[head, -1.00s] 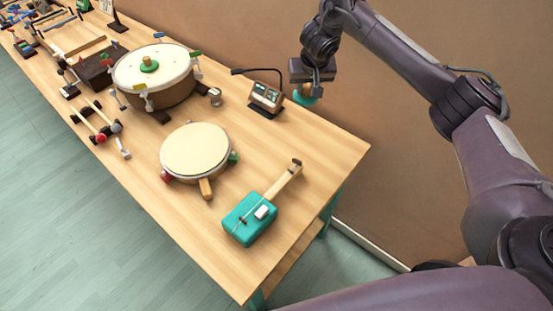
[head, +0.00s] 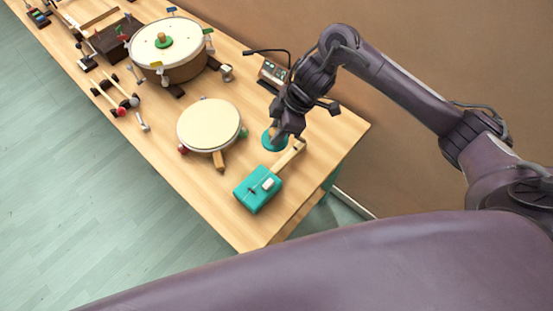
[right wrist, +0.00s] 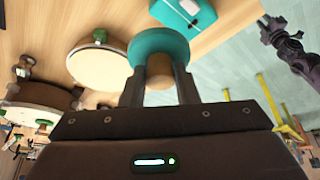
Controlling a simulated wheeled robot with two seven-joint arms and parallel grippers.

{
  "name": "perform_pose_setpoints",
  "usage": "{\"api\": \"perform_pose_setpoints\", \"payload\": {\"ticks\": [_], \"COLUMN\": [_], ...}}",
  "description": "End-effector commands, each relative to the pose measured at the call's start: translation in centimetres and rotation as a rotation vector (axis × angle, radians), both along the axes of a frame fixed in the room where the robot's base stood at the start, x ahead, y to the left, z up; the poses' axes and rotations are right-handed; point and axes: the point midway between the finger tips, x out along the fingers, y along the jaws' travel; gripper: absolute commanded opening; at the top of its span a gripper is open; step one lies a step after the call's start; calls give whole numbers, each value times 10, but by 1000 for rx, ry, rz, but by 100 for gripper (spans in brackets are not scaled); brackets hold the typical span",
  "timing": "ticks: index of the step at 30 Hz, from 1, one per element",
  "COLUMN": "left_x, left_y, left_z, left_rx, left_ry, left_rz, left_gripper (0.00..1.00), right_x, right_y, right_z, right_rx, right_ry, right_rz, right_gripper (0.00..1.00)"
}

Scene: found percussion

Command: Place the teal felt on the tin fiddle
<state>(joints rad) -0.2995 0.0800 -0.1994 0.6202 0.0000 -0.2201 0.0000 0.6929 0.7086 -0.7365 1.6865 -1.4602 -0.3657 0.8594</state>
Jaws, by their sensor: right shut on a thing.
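The teal felt (head: 271,141) is a round pad with a wooden knob. My right gripper (head: 280,131) is shut on it and holds it near the neck of the tin fiddle. In the right wrist view the felt (right wrist: 151,42) sits beyond the fingertips, its knob between the fingers. The tin fiddle (head: 255,193) is a teal box with a white block and a wooden neck, lying near the table's front end. Part of its teal body (right wrist: 183,10) shows beyond the felt in the right wrist view. A dark jointed part at that view's right edge may be my left gripper (right wrist: 285,40).
A round cream drum (head: 209,125) lies left of the fiddle. A larger drum (head: 180,68) and a small metered box (head: 273,72) stand farther back. Mallets (head: 113,98) lie on the left. The wall runs along the table's right side. Bare table surrounds the fiddle.

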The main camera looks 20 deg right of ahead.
Motion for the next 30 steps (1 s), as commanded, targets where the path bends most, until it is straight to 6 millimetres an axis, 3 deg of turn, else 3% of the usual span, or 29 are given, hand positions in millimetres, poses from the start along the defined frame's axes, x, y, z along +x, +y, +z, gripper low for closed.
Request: {"api": "perform_pose_setpoints", "payload": {"ticks": [1,3,12,17,24,30], "left_x": [0,0,0,0,0,0], "left_y": [0,0,0,0,0,0], "left_z": [-7,-8,-1,-1,2,1], "left_rx": [0,0,0,0,0,0], "left_ry": [0,0,1,1,1,1], "left_rz": [0,0,-1,-1,-1,-1], "left_gripper": [28,28,28,28,28,28], "right_x": [-3,-2,-1,0,0,0], "right_y": [1,1,-1,0,0,0], "right_z": [-20,-38,-99,-112,-146,-152], "right_rx": [4,3,-2,-1,0,-1], "right_ry": [11,10,4,2,3,-1], "right_rz": [-4,-4,-4,-4,-4,-3], "right_gripper": [5,5,5,5,5,5]}}
